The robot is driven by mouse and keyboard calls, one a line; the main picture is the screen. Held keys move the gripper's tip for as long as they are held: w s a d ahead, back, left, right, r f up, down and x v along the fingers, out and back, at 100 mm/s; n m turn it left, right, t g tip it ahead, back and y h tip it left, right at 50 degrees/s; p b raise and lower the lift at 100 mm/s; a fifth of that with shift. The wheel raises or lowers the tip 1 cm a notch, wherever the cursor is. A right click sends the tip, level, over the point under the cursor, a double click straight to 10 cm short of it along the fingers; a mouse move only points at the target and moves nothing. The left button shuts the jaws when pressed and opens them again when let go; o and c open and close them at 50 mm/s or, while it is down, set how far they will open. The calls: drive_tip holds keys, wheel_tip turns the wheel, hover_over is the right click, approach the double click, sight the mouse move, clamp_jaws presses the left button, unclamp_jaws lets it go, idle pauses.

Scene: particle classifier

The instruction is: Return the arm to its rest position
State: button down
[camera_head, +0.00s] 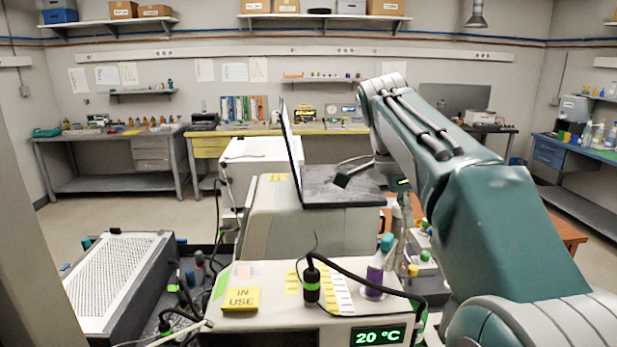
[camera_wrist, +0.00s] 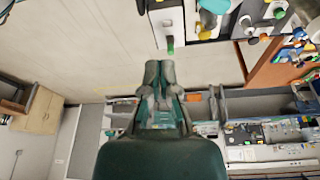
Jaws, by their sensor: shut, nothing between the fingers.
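My arm is teal and grey. In the head view it rises from the lower right to a bent elbow (camera_head: 385,88) left of its upper link.
An open laptop-like device (camera_head: 340,188) stands on a beige machine, left of the arm. In front are a box with a green "20 °C" display (camera_head: 379,336), a purple bottle (camera_head: 374,280), cables and a perforated-top unit (camera_head: 115,268). Benches line the walls; open floor lies at left.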

drive_tip(key=s+a+f+n+t+y, duration=0.3)
drive_tip(key=s+f+n+t, duration=0.3)
drive_tip(key=s+f+n, duration=1.1)
drive_tip(key=s+a+n, duration=0.1)
drive_tip(key=s+n, duration=0.1)
drive_tip(key=s, duration=0.2)
drive_tip(key=shift+s+f+n, duration=0.15)
drive_tip(key=shift+f+n, duration=0.15)
idle(0.9)
